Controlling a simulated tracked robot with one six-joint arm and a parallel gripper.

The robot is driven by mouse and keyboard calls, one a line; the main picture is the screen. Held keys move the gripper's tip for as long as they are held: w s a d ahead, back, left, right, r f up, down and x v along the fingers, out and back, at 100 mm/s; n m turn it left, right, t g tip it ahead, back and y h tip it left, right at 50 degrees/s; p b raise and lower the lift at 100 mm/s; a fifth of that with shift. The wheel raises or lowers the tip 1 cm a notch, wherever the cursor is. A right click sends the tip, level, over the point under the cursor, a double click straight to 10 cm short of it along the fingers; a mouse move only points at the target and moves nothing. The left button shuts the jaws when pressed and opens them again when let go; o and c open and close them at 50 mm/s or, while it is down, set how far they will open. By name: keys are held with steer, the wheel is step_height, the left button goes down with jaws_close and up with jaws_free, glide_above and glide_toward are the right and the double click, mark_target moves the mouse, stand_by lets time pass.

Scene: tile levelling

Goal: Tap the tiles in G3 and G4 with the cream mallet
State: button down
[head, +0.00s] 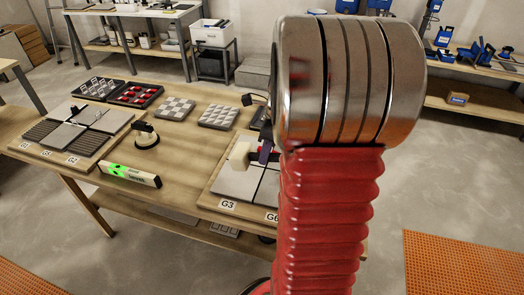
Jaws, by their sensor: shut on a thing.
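The cream mallet (239,155) has a pale block head and a dark handle running right, held over the right-hand tile board (207,197). My gripper (265,150) is shut on its handle and is largely hidden behind my own red arm. The mallet head is above or on the grey tile (236,182) behind the G3 label (227,204); I cannot tell whether it touches. A label that looks like G6 (271,217) is further right on the front edge. The G4 label is not visible, and my arm covers the right part of this board.
A left board (110,150) holds grey tiles and ribbed bed. Behind stand a black case with red parts (135,95) and two checkered blocks (176,108) (218,116).

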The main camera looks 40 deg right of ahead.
stand_by(0.4)
steer(key=shift+f, duration=4.35)
steer(key=shift+r, duration=2.4)
steer(key=shift+r, duration=0.25)
